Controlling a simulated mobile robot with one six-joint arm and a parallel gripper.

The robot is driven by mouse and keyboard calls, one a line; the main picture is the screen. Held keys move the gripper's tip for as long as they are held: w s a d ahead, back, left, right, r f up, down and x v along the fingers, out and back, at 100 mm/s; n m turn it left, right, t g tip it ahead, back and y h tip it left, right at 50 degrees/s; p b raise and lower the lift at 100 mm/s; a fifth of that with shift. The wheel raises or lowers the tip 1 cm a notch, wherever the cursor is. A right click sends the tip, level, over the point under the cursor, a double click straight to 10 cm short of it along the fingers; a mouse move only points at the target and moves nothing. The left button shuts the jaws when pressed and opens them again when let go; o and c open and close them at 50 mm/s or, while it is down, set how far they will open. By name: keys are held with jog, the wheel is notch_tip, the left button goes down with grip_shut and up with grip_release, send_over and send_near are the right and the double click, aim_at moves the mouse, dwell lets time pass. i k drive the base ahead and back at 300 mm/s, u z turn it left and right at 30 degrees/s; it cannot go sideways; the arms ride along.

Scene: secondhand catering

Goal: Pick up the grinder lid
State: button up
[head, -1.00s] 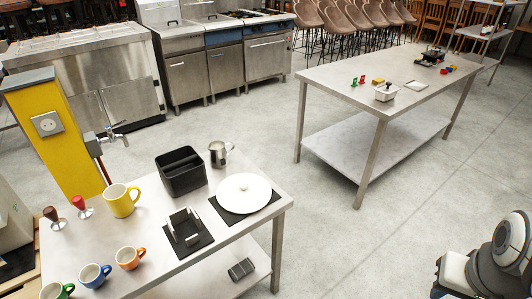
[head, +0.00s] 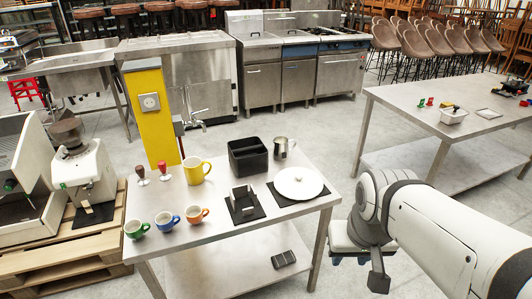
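A white round lid with a small knob (head: 298,184), which looks like the grinder lid, lies flat on a black mat (head: 276,197) at the right end of the near steel table. The coffee grinder (head: 92,178) stands on a wooden pallet at the left, with a dark brown hopper (head: 68,135) on top. My gripper (head: 377,278) hangs at the lower right, beyond the table's right edge and apart from the lid. Only part of it shows, dark and seen from behind, so its opening is unclear. I see nothing held in it.
On the near table (head: 190,232) stand a black bin (head: 248,157), a steel pitcher (head: 281,147), a yellow mug (head: 197,171), several small cups, two tampers and a dark holder (head: 243,203). A second table (head: 420,113) stands at the right.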

aim_at(294, 184)
jog(key=u, duration=0.1)
jog(key=i, duration=1)
